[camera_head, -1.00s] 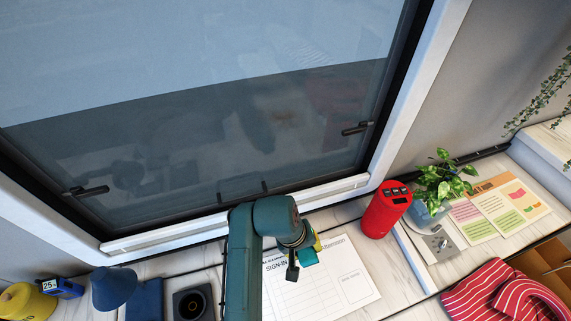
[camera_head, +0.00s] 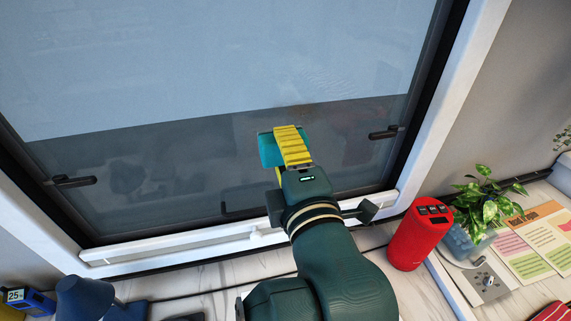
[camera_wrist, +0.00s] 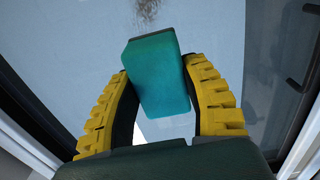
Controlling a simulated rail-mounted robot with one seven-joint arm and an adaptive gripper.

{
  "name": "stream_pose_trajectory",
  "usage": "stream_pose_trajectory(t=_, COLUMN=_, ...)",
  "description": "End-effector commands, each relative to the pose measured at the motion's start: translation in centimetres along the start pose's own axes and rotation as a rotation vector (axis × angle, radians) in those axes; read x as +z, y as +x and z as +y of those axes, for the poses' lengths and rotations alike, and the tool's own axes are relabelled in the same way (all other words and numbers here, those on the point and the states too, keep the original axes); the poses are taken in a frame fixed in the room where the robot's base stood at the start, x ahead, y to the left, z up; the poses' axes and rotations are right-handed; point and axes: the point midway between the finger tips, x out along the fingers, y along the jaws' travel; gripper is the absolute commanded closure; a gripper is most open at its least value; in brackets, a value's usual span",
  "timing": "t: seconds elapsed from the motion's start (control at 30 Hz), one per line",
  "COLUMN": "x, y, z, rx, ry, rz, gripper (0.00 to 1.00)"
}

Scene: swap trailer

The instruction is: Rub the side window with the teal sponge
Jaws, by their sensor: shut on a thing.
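The side window (camera_head: 200,70) is a large dark-framed pane filling the upper part of the head view. Its pane also fills much of the wrist view (camera_wrist: 85,35). My gripper (camera_head: 284,148), with yellow ribbed fingers, is raised in front of the lower middle of the pane. It is shut on the teal sponge (camera_head: 267,151), which shows between both fingers in the wrist view (camera_wrist: 157,80). The sponge's far end points toward the glass; I cannot tell whether it touches. A brownish smudge (camera_wrist: 149,10) shows on the pane beyond the sponge in the wrist view.
Black latches (camera_head: 70,181) and (camera_head: 386,132) stick out at the window's lower sides. A white sill (camera_head: 170,247) runs below. A red cylinder (camera_head: 417,235), a potted plant (camera_head: 485,207) and papers (camera_head: 540,238) stand at right. A blue lamp-like cone (camera_head: 84,297) is at lower left.

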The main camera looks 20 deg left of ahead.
Motion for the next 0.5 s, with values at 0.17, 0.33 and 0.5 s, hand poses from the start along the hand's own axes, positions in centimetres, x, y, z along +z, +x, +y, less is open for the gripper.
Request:
stream_pose_trajectory(t=0.17, x=-0.1, y=1.4, z=0.5, rx=0.0, ry=0.003, rz=0.003, gripper=0.82)
stream_pose_trajectory(t=0.33, x=-0.1, y=3.6, z=0.5, rx=-0.001, ry=0.003, rz=0.001, gripper=0.82)
stream_pose_trajectory(t=0.5, x=-0.1, y=5.3, z=0.3, rx=-0.002, ry=0.004, rz=0.001, gripper=0.82)
